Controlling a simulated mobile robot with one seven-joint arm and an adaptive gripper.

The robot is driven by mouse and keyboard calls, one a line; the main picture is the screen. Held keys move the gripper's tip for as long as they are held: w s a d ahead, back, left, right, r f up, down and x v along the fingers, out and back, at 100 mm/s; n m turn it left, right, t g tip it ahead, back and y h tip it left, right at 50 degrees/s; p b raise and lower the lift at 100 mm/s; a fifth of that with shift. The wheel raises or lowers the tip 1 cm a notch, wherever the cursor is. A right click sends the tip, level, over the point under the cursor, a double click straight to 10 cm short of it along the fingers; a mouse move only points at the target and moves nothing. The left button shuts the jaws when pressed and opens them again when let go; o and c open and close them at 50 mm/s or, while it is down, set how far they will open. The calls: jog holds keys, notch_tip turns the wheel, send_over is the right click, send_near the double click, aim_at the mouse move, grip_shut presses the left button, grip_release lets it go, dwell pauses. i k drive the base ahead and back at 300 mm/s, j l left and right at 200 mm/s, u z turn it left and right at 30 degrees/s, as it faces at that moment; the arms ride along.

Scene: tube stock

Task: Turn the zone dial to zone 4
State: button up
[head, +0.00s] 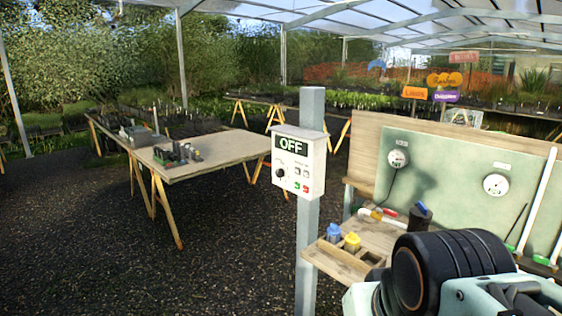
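A white control box (298,162) is fixed to a grey post (307,240) near the middle of the head view. Its display (291,146) reads OFF in white on dark green. A round black dial (280,173) sits at the lower left of its face. Its pointer and markings are too small to read. Small red and green buttons (301,187) are at the lower right of the face. Part of my arm shows at the bottom right, in front of the bench and to the right of the box. My gripper's fingers cannot be seen, and nothing touches the box.
A wooden bench (325,262) with blue- and yellow-capped bottles (352,242) stands right of the post. Behind it is a green board (440,185) with two round gauges. A trestle table (215,152) with small items stands further left. The gravel floor left of the post is clear.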

aim_at(280, 173)
jog(key=i+j, duration=0.25)
jog(key=i+j+z, duration=0.15)
jog(key=j, duration=0.3)
jog(key=i+j, duration=0.3)
jog(key=i+j+z, duration=0.1)
jog(key=j, duration=0.35)
jog(key=i+j+z, duration=0.1)
jog(key=i+j, duration=0.4)
jog(key=j, duration=0.3)
jog(key=i+j, duration=0.1)
jog(key=j, duration=0.3)
jog(key=i+z, duration=0.15)
